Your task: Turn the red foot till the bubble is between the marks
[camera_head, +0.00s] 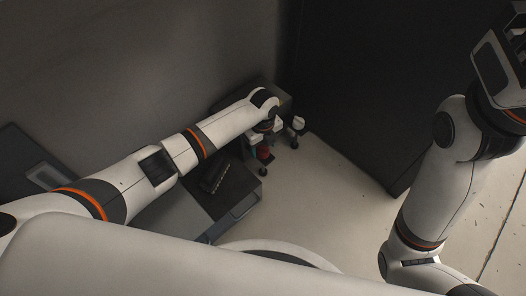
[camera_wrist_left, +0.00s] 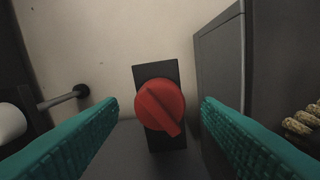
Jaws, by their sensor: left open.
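The red foot (camera_wrist_left: 160,106) shows in the left wrist view as a round red knob with a raised ridge across it, the ridge slanting down to the right. It sits in front of a dark rectangular plate (camera_wrist_left: 156,70). My left gripper (camera_wrist_left: 160,103) is open, with one teal finger on each side of the knob and a clear gap to both. In the head view a small red part (camera_head: 263,153) shows just below my left wrist. No bubble or marks can be made out. My right gripper (camera_head: 502,62) is at the upper right edge; its fingers are not clear.
A dark box (camera_head: 233,190) with a grey side stands below my left forearm. A grey cabinet (camera_wrist_left: 220,60) and a coiled tan cord (camera_wrist_left: 304,122) are on the right in the wrist view. A dark rod (camera_wrist_left: 66,97) is on the left. Pale floor (camera_head: 320,190) lies open right of the box.

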